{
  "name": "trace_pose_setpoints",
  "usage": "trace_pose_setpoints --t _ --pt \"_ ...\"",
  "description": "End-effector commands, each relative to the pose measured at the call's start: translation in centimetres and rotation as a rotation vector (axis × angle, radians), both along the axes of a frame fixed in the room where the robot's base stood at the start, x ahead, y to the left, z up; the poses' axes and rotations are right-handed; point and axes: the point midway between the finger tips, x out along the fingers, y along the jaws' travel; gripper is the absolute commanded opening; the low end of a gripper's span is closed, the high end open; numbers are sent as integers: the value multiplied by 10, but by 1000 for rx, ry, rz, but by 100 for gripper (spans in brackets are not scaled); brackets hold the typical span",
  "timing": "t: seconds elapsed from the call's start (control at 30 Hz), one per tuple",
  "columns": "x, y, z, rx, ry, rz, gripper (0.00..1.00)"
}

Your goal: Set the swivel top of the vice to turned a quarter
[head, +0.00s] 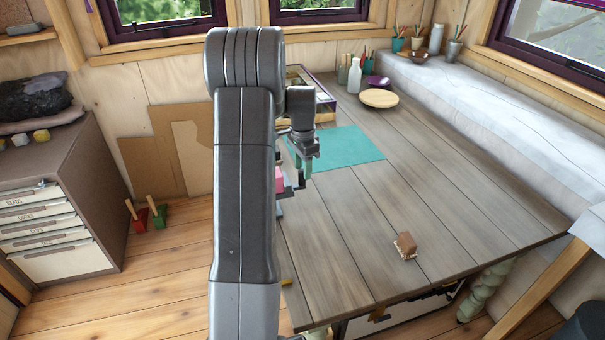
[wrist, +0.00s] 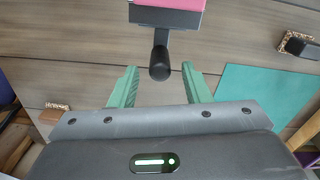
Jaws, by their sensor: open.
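The vice shows only in part. In the wrist view I see a dark grey piece (wrist: 165,17) with a pink-red block on top (wrist: 170,4) and a short black round-ended handle (wrist: 160,62). In the head view its pink part (head: 280,178) shows beside the table's left edge, mostly hidden behind my arm. My gripper (wrist: 160,72) is open, its two green fingers standing on either side of the handle's end with gaps. I cannot tell their height against the handle. In the head view my gripper (head: 301,170) hangs over the table's left side. The swivel angle is unclear.
A teal mat (head: 350,147) lies on the plank table (head: 440,215). A wooden brush (head: 405,244) sits near the front. A round wooden board (head: 380,98), bottles and pots stand at the back. A drawer cabinet (head: 45,235) is at left. The table's middle is clear.

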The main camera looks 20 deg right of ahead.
Motion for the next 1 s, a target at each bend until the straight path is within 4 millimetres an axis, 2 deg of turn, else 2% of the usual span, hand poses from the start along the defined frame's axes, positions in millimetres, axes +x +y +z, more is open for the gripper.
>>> trace_pose_setpoints --t 0.2,0.57,0.63,0.8,1.0 --pt "0 0 -27 1 2 0 43" --pt "0 0 -33 0 -1 1 43" --pt "0 0 -33 0 -1 1 35" --pt "0 0 -33 0 -1 1 2" --pt "0 0 -33 0 -1 0 0"
